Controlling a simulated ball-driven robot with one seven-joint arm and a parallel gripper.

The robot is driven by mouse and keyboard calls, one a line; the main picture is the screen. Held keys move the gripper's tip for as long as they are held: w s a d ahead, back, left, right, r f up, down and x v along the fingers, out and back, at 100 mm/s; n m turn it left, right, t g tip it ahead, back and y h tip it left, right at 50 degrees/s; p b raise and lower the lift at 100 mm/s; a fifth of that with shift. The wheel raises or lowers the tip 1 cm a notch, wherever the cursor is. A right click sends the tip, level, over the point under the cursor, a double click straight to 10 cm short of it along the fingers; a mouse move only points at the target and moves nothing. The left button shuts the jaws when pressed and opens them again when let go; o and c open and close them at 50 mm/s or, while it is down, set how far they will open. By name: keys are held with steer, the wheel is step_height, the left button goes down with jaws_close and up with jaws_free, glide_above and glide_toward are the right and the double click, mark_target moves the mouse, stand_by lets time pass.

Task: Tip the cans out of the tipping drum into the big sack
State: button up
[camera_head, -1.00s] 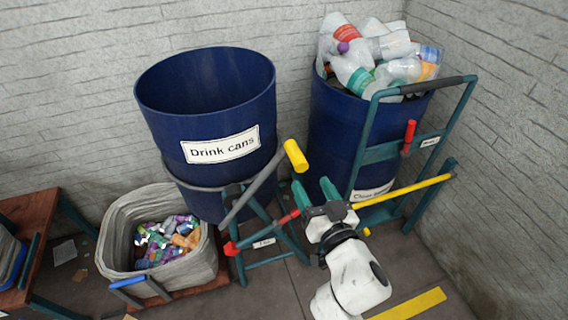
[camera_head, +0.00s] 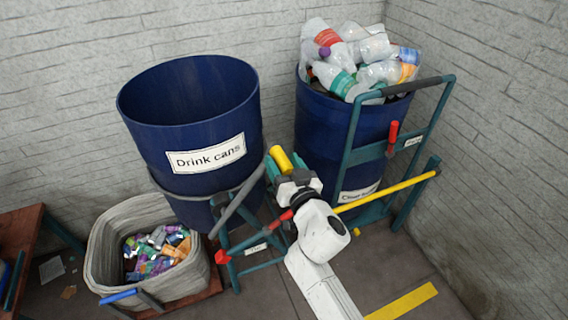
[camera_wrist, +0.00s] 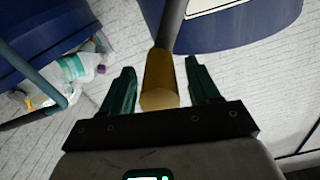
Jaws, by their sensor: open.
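The tipping drum (camera_head: 190,125) is a big blue barrel labelled "Drink cans", held in a teal frame. I see its bare inner wall; its bottom is hidden. Its grey lever ends in a yellow grip (camera_head: 280,158). The big sack (camera_head: 105,255) is grey, stands open below the drum at the left and holds many crushed cans (camera_head: 158,252). My gripper (camera_head: 284,168) is at the lever's end. In the wrist view the yellow grip (camera_wrist: 160,82) lies between the open fingers (camera_wrist: 160,70), with a gap on each side.
A second blue drum (camera_head: 322,130), heaped with plastic bottles (camera_head: 355,55), stands right of the tipping drum in its own teal frame. It has a red handle (camera_head: 393,133) and a yellow bar (camera_head: 390,190). A brown table (camera_head: 22,235) stands at the far left. Walls close off the back and right.

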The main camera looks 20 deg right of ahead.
jaws_close()
stand_by(0.4)
steer(key=shift+a+r, duration=0.1)
